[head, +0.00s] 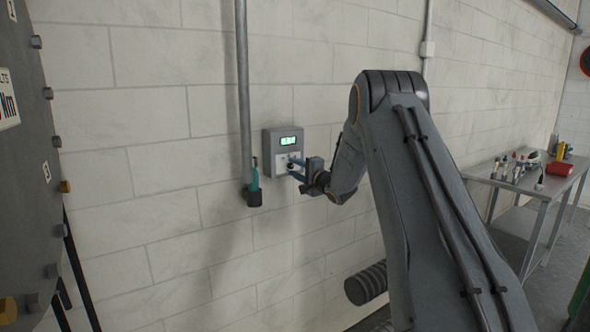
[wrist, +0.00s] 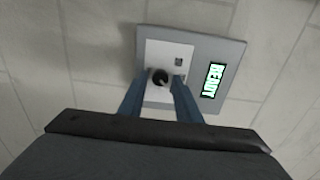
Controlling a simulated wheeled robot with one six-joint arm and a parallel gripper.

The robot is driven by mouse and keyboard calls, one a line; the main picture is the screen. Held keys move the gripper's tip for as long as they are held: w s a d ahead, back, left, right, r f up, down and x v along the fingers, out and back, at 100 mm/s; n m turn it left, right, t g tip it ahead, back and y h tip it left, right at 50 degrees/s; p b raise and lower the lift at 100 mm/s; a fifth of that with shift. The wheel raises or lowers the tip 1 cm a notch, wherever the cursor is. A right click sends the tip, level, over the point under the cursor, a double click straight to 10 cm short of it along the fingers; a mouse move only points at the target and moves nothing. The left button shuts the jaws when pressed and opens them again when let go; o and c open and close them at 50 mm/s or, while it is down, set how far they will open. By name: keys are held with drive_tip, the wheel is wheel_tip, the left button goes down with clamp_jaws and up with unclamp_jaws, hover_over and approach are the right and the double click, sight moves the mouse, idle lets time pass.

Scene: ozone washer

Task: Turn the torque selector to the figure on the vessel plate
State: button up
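A grey control box (head: 270,140) is fixed to the block wall in the head view, with a lit green display (head: 288,141). In the wrist view the box (wrist: 232,48) appears turned sideways, and its display (wrist: 212,80) reads READY. A round black knob (wrist: 160,77) sits on its pale panel. My gripper (head: 295,170) is at the box's lower front. In the wrist view its blue fingers (wrist: 158,82) are apart, one on each side of the knob, with gaps showing.
A teal-handled tool (head: 254,182) hangs in a dark holder left of the box, beside a vertical conduit (head: 243,90). The large grey vessel (head: 25,180) fills the left edge. A metal table (head: 525,182) with small items stands at right.

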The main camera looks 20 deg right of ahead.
drive_tip(key=shift+o, duration=0.4)
drive_tip(key=b+v, duration=0.3)
drive_tip(key=v, duration=0.4)
drive_tip(key=shift+s, duration=0.4)
drive_tip(key=s+a+f+n+g+h+b, duration=0.2)
drive_tip(key=s+a+f+n+g, duration=0.2)
drive_tip(key=s+f, duration=0.4)
drive_tip(key=s+a+f+n+g+h+b, duration=0.25)
drive_tip(key=s+a+f+g, duration=0.25)
drive_tip(key=s+f, duration=0.3)
drive_tip(key=s+a+f+n+g, duration=0.2)
drive_tip(key=s+n, duration=0.1)
drive_tip(key=s, duration=0.6)
drive_tip(key=s+a+f+n+g+b, duration=0.1)
drive_tip(key=s+a+f+n+g, duration=0.1)
drive_tip(key=s, duration=0.7)
drive_tip(key=s+a+f+n+g, duration=0.3)
drive_tip(key=s+a+n, duration=0.1)
drive_tip(key=s, duration=0.6)
